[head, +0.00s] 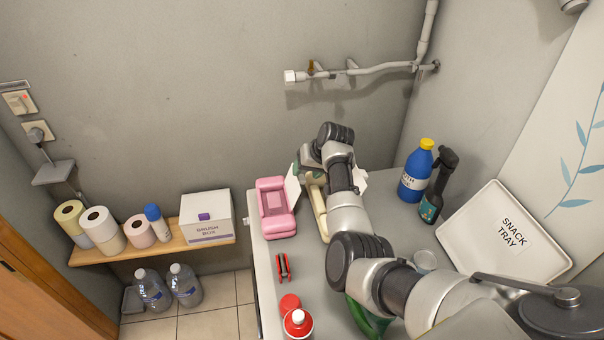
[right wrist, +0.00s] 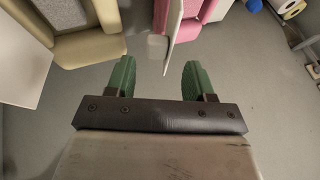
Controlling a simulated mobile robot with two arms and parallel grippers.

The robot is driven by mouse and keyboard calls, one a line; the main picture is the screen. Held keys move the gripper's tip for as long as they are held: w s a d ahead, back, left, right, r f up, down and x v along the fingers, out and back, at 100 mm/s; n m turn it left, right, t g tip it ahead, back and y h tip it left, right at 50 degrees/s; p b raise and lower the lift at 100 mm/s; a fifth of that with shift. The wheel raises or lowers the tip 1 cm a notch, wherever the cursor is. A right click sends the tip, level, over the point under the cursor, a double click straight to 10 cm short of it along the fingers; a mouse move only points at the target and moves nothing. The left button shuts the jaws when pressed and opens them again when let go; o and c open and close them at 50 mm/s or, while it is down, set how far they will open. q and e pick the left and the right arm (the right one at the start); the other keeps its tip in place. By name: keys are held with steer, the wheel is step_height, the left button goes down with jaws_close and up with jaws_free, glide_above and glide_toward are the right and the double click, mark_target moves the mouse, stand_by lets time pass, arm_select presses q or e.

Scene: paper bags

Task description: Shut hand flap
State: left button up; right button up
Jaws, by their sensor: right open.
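A cream open-topped box (head: 319,213) stands on the grey table, partly hidden under my right arm. White flaps stick out on both sides of it, a left flap (head: 293,186) and a right flap (head: 361,181). In the right wrist view the cream box (right wrist: 95,45) is at the upper left, and a pale upright flap (right wrist: 178,30) stands between it and a pink box. My right gripper (right wrist: 155,76) is open with green fingers, and the pale flap's lower end is near the gap between the fingertips. In the head view the right gripper (head: 297,170) is mostly hidden. My left gripper is out of view.
The pink box (head: 277,222) stands beside the cream box on the left. Red-capped bottle (head: 298,322) and red clip (head: 283,267) are at the front.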

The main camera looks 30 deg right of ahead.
mark_target(301, 177)
steer(key=x, duration=0.3)
steer(key=shift+d+f, duration=0.2)
steer(key=shift+d, duration=0.1)
steer(key=shift+w+a+f, duration=0.2)
steer(key=shift+a+f, duration=0.05)
steer(key=shift+f, duration=0.05)
jaws_close()
